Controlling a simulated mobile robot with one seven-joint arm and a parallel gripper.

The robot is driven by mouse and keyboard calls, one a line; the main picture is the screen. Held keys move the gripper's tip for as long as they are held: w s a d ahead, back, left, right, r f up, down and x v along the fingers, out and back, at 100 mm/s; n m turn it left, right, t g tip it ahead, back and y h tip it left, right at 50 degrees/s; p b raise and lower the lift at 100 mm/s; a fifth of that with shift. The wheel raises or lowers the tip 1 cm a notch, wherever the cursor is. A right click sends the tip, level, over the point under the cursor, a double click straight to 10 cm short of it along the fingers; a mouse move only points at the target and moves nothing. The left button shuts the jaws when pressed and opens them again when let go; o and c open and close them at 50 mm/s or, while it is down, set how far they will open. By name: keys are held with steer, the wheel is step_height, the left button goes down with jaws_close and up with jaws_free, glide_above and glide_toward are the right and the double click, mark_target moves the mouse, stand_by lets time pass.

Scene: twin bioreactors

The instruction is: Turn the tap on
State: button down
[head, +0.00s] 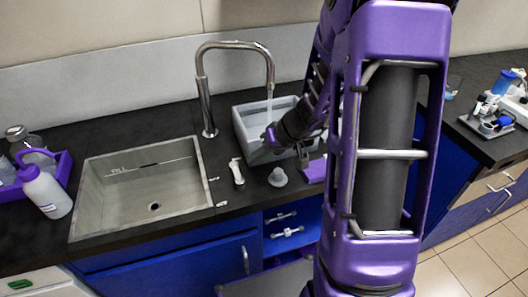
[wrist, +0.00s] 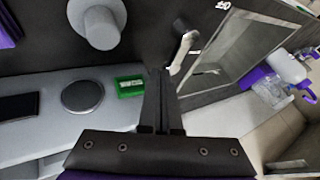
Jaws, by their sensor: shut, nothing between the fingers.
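The tap (head: 204,95) is a tall chrome pipe behind the sink, its spout bent over to the right above a grey tub (head: 243,122). A thin pale streak, looking like running water, hangs below the spout. A small white lever (head: 236,171) stands on the counter right of the sink; it also shows in the wrist view (wrist: 183,50), just beyond and right of my fingertips. My gripper (head: 270,138) is shut and empty, above the counter by the tub. In the wrist view its dark fingers (wrist: 161,75) are together, apparently apart from the lever.
The sink basin (head: 95,205) is empty. A grey knob-like piece (head: 278,177) stands right of the lever. A white bottle (head: 47,192) and purple caddy (head: 65,170) are at the left. A tray of lab items (head: 500,138) lies far right.

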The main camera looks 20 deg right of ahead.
mark_target(245, 174)
steer(key=x, duration=0.4)
steer(key=shift+w+a+f+b, duration=0.15)
steer(key=shift+a+f+b, duration=0.15)
steer(key=shift+b, duration=0.5)
steer(key=shift+a+r+n+b, duration=0.15)
steer(key=shift+a+n+b, duration=0.15)
steer(key=shift+n+b, duration=0.1)
steer(key=shift+r, duration=0.2)
